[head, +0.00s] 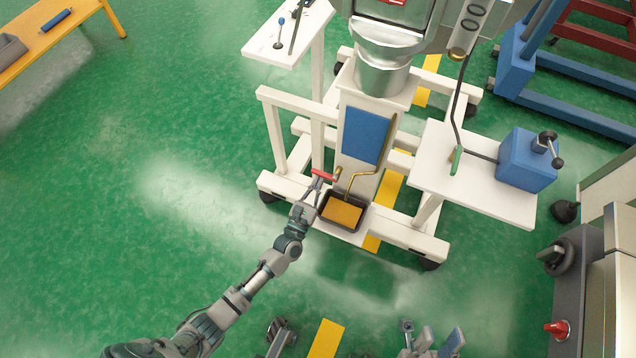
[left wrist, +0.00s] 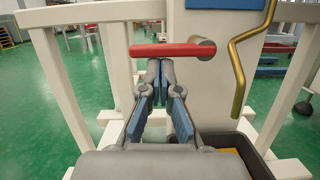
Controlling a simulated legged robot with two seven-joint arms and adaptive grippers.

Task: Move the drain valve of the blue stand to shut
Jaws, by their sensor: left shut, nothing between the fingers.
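The drain valve's red lever (head: 322,174) lies crosswise at the front of the stand's column, below a blue panel (head: 363,135). In the left wrist view the red lever (left wrist: 172,50) runs level, leftward from a round stub (left wrist: 203,47). My left gripper (head: 317,186) is shut and empty. Its fingertips (left wrist: 160,68) are just below the lever's middle in the left wrist view; I cannot tell whether they touch it. A bent brass pipe (left wrist: 238,70) hangs to the right. Grey finger-like parts (head: 430,342) at the head view's bottom edge may be my right gripper; its opening is unclear.
A dark tray (head: 324,212) with a yellow-orange inside sits below the pipe. White frame legs (head: 405,235) stand around it. A white side table (head: 480,195) to the right carries a blue box (head: 527,160). Green floor on the left is free.

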